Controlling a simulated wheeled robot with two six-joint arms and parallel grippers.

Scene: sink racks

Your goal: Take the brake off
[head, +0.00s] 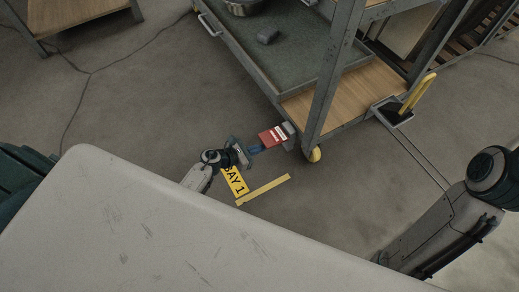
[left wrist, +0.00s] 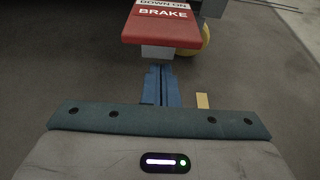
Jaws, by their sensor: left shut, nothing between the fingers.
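The brake pedal (head: 272,136) is a red plate with a white strip at the lower corner of the rack cart. In the left wrist view the pedal (left wrist: 160,30) reads "DOWN ON" and "BRAKE", with a grey block under its front edge. My left gripper (head: 256,149) is shut and empty, its blue fingers pointing at the pedal. In the left wrist view the fingertips (left wrist: 159,70) are just below the grey block; I cannot tell whether they touch. A yellow caster wheel (head: 314,154) is beside the pedal. My right gripper is out of view.
The cart has a grey tray (head: 285,62), a wooden shelf (head: 340,92) and metal posts. A yellow "BAY 1" floor sign (head: 235,181) and a yellow strip (head: 265,189) lie near my left gripper. A yellow handle (head: 418,94) stands at right. Open floor is left of the cart.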

